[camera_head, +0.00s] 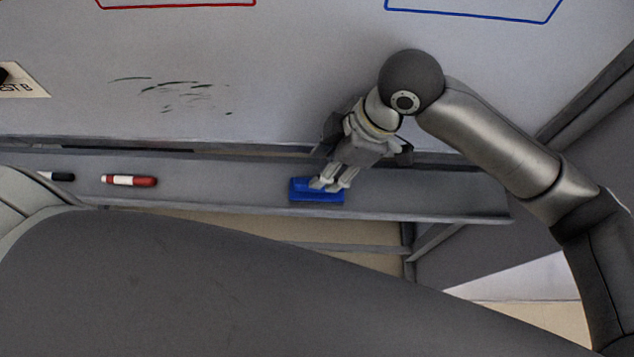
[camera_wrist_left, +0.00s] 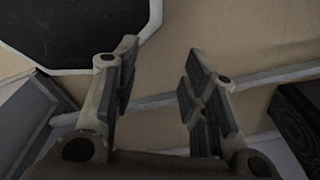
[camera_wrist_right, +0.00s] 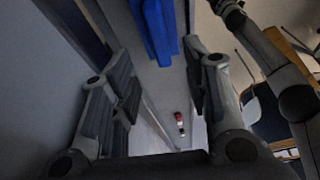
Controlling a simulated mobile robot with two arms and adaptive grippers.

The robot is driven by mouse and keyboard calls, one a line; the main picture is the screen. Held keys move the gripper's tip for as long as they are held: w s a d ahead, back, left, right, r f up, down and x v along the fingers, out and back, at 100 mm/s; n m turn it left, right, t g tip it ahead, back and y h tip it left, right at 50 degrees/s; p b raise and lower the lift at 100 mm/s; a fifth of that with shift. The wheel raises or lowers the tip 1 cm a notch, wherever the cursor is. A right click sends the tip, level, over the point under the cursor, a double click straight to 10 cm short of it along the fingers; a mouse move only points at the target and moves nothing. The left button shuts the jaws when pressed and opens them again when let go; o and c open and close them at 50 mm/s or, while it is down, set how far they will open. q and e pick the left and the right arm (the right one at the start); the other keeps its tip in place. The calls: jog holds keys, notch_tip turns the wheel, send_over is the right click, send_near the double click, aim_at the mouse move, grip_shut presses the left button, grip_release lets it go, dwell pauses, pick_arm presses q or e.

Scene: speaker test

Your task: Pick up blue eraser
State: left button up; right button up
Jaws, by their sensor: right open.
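The blue eraser (camera_head: 302,190) lies on the grey tray ledge (camera_head: 230,188) below the whiteboard (camera_head: 290,70). My right gripper (camera_head: 329,184) comes down from above, with its fingertips over the eraser's right part. In the right wrist view the eraser (camera_wrist_right: 155,28) shows at the top, beyond the open fingers (camera_wrist_right: 158,72) and roughly in line with the gap between them. The gap looks empty; I cannot tell whether a finger touches the eraser. My left gripper (camera_wrist_left: 160,60) is open and empty in the left wrist view, and does not show in the head view.
A red-and-white marker (camera_head: 130,181) and a black-capped marker (camera_head: 62,177) lie on the ledge at the left. The ledge between the red marker and the eraser is clear. Dark scribbles (camera_head: 185,92) mark the board.

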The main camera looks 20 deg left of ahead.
aim_at(300, 190)
jog(key=x, duration=0.1)
jog(key=p+x, duration=0.1)
jog(key=x, duration=0.1)
jog(key=p+x, duration=0.1)
jog(key=shift+d+f, duration=0.1)
jog(key=shift+f, duration=0.4)
jog(key=shift+s+f, duration=0.1)
jog(key=shift+f, duration=0.25)
jog(key=shift+c, duration=0.5)
pick_arm(q)
jog(key=shift+w+r, duration=0.8)
jog(key=shift+r, duration=0.35)
pick_arm(e)
grip_shut()
